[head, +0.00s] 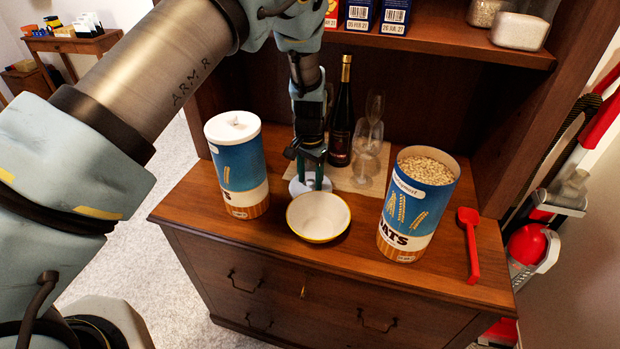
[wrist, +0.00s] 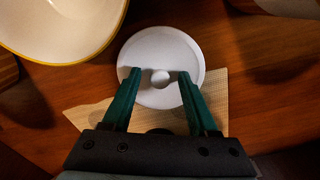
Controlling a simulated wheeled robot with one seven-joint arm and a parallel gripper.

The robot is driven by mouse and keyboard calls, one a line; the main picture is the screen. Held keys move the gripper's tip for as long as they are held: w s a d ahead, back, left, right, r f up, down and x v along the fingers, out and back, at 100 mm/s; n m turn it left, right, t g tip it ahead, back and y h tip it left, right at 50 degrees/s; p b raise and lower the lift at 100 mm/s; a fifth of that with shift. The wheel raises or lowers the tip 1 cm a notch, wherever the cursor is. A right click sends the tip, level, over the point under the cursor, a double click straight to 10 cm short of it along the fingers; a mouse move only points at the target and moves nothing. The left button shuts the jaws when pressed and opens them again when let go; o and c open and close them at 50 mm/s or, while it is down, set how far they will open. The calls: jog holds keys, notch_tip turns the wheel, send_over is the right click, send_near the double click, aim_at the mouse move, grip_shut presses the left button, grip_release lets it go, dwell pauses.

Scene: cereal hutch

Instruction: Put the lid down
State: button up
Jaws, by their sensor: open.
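A white round lid (wrist: 160,48) with a small knob lies on the cabinet top, partly over the edge of a woven mat. In the head view the lid (head: 297,187) shows behind the bowl, partly hidden by my gripper. My gripper (head: 314,183) points down over it with its fingers apart. In the wrist view my gripper (wrist: 157,75) has one green fingertip on each side of the knob, with gaps to it. An open oats canister (head: 428,168) full of oats stands at the right. A second oats canister (head: 240,178) at the left wears a white lid.
A white bowl (head: 318,217) with a yellow rim stands just in front of the lid. Behind are a dark bottle (head: 341,125) and glasses (head: 367,150) on the mat (head: 350,181). A red scoop (head: 470,245) lies at the right. A shelf (head: 440,42) overhangs the back.

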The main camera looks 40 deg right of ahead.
aim_at(310, 182)
notch_tip(310, 182, up, 12)
jog(key=b, duration=0.4)
jog(key=shift+r, duration=0.15)
dwell(0.4)
